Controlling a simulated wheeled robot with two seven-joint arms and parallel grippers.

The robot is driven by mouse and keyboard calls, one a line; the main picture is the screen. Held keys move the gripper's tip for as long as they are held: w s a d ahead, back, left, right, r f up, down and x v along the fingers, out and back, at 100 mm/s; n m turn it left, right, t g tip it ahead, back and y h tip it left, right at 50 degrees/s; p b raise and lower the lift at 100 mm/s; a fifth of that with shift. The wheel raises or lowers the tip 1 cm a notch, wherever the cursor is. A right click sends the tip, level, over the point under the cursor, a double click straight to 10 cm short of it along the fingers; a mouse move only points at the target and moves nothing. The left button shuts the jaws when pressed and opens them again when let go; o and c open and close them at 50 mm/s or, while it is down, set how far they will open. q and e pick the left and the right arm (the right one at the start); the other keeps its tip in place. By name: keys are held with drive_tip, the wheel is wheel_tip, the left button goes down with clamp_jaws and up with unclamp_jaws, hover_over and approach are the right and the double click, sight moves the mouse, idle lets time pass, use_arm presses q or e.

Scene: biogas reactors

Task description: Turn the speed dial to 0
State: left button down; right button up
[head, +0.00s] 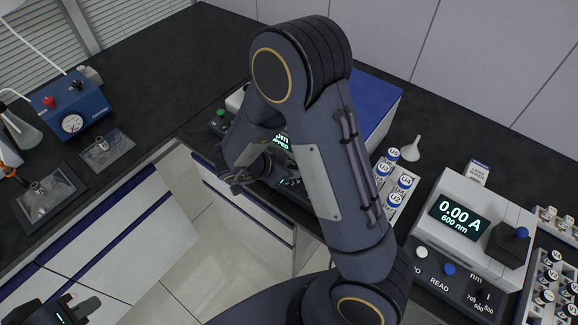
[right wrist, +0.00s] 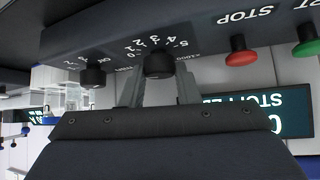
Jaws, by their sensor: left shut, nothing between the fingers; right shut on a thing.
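The speed dial (right wrist: 158,65) is a black knob under a white scale marked 0 to 5, x1000 rpm, on a dark panel seen upside down in the right wrist view. My right gripper (right wrist: 158,88) has one finger on each side of it and is shut on it. I cannot make out which number its pointer faces. In the head view my right gripper (head: 244,178) is at the front of the device, and my arm hides most of the panel. The display (right wrist: 268,115) partly shows a word like "STOPPED". My left gripper (head: 78,311) is shut and empty at the lower left.
A second black knob (right wrist: 93,77) sits beside the speed dial. A red STOP button (right wrist: 240,52) and a green button (right wrist: 308,42) are on the same panel. A vial rack (head: 397,190) and a photometer (head: 462,215) stand to the right of my arm.

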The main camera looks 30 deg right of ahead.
drive_tip(key=shift+n+t, duration=0.5)
drive_tip(key=shift+n, duration=0.1)
drive_tip(key=o, duration=1)
drive_tip(key=shift+v, duration=3.95)
drive_tip(key=shift+d, duration=0.1)
